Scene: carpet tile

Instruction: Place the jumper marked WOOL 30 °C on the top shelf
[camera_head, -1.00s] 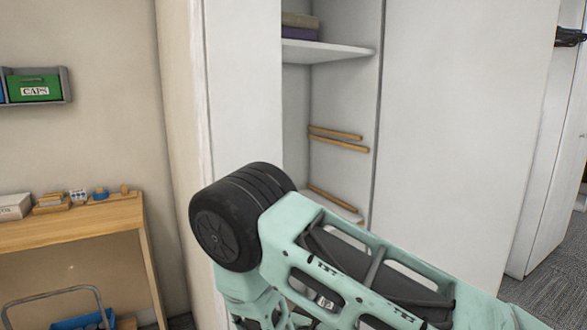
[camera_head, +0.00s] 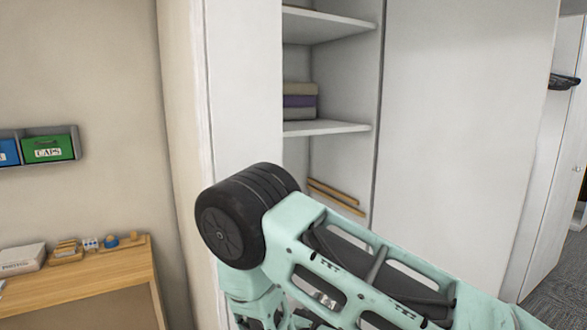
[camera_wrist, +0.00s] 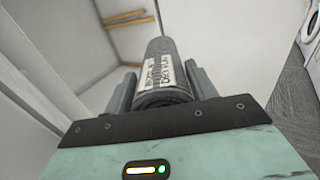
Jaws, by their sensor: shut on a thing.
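In the wrist view my gripper (camera_wrist: 161,74) is shut on a dark grey rolled bundle (camera_wrist: 156,52) with a white label. The label print is too blurred to read for sure, so I cannot confirm the WOOL 30 °C mark. In the head view my arm hides the gripper and bundle. The open white cupboard shows an upper shelf (camera_head: 335,27) at the top of the picture. Something brownish shows at its left edge. A lower shelf (camera_head: 335,127) holds a stack of folded cloths (camera_head: 300,100), beige, purple and grey.
Wooden rails (camera_head: 335,197) are inside the cupboard, lower down; they also show in the wrist view (camera_wrist: 130,20). A large white panel (camera_head: 455,130) stands right of the opening. At left are a wooden table (camera_head: 85,275) with small items and a green CAPS box (camera_head: 48,148).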

